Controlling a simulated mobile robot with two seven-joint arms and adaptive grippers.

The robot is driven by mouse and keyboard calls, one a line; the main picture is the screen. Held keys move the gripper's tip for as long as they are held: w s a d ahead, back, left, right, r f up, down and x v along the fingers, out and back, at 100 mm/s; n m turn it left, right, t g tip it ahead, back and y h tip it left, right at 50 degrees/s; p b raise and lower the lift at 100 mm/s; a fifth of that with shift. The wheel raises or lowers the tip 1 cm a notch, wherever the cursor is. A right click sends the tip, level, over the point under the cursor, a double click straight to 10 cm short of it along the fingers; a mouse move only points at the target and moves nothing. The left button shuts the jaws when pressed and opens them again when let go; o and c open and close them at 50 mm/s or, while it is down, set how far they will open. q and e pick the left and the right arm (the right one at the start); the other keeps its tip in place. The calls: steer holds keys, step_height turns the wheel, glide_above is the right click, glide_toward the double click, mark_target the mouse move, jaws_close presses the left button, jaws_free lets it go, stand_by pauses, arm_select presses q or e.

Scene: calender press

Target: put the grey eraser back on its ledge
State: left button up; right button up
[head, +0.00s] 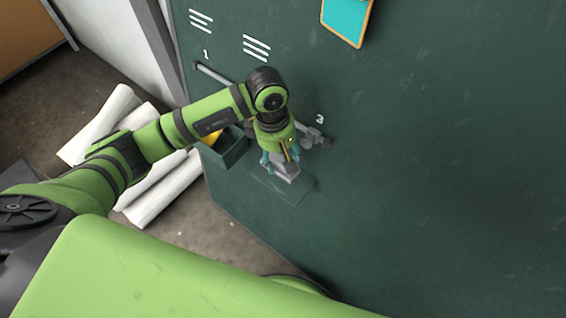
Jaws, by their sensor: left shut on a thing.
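My left gripper (279,162) is in front of the dark green board, with its fingers pointing down in the picture. It is shut on the grey eraser (287,172), a small light grey block partly hidden by the fingers. A thin, flat, dark green ledge (290,192) on the board shows just below the eraser. I cannot tell whether the eraser touches the ledge or hangs just above it. My right gripper is not in view.
A green box (236,156) with something yellow inside is on the board left of my gripper. A grey fitting (314,138) is close on the right, near the number 3. White rolls (165,200) lie on the floor. A teal panel (346,18) hangs above. The board's right side is clear.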

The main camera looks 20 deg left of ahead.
mark_target(282, 169)
arm_select(q)
steer(key=f, duration=0.3)
steer(key=shift+w+d+p, duration=0.1)
steer(key=shift+w+p, duration=0.1)
steer(key=shift+p, duration=0.2)
step_height(282, 169, down, 3)
steer(key=shift+f+p, duration=0.1)
steer(key=shift+p, duration=0.5)
steer(key=shift+w+f+p, duration=0.15)
steer(key=shift+p, duration=0.15)
steer(key=shift+f, duration=0.3)
steer(key=o, duration=0.7)
steer(key=shift+o, duration=0.2)
